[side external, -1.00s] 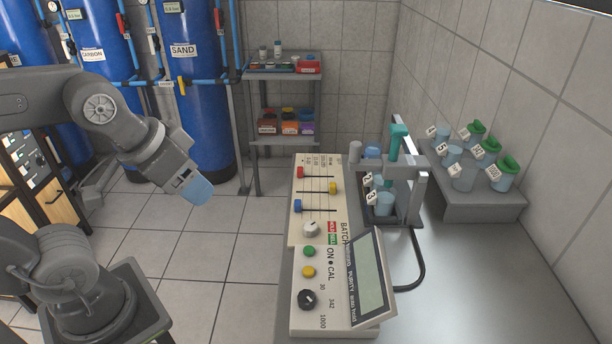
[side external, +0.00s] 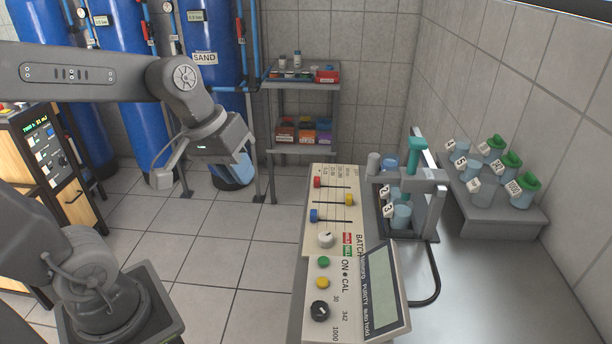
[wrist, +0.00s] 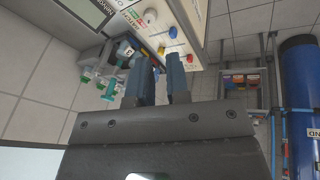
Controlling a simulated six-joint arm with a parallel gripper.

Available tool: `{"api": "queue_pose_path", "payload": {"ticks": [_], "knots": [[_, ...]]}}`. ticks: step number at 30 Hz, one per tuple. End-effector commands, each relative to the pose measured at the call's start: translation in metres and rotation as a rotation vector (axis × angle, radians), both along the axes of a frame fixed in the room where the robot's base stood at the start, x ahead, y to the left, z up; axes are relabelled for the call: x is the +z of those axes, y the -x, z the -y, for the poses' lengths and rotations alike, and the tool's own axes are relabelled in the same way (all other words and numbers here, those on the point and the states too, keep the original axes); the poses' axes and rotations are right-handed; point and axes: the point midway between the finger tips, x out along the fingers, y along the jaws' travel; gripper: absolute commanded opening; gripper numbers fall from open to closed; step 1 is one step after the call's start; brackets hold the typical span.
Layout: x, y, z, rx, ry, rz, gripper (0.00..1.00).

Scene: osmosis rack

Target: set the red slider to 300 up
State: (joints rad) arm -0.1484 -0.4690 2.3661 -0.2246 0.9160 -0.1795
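The red slider (side external: 317,182) is a small red knob on the cream control panel (side external: 335,267). In the side view it sits at the left end of the farthest of the slider tracks. It also shows in the wrist view (wrist: 161,50), just beyond my fingertips. My gripper (side external: 238,170) hangs in the air left of the panel, apart from the slider. In the wrist view my gripper (wrist: 160,72) has its two fingers apart with an empty gap between them. The scale print by the red slider is too small to read.
The yellow slider (side external: 351,200) and blue slider (side external: 314,216) sit close to the red one. A white dial (side external: 326,240) stands nearer. A grey stand with cups (side external: 432,205) is right of the panel. A shelf (side external: 302,85) stands behind. Floor left of the panel is clear.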

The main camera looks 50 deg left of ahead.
Motion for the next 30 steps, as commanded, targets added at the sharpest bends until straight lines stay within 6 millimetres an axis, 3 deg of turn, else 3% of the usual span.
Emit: {"api": "queue_pose_path", "payload": {"ticks": [5,11,18,24,30], "knots": [[-0.01,-0.048,-0.022,0.286,0.213,-0.113,0.0],[-0.028,-0.099,-0.059,0.615,0.449,-0.223,0.0],[-0.066,-0.151,-0.122,1.019,0.737,-0.348,0.0],[-0.106,-0.179,-0.182,1.329,0.964,-0.437,0.0],[-0.135,-0.19,-0.222,1.522,1.116,-0.488,0.0]]}}
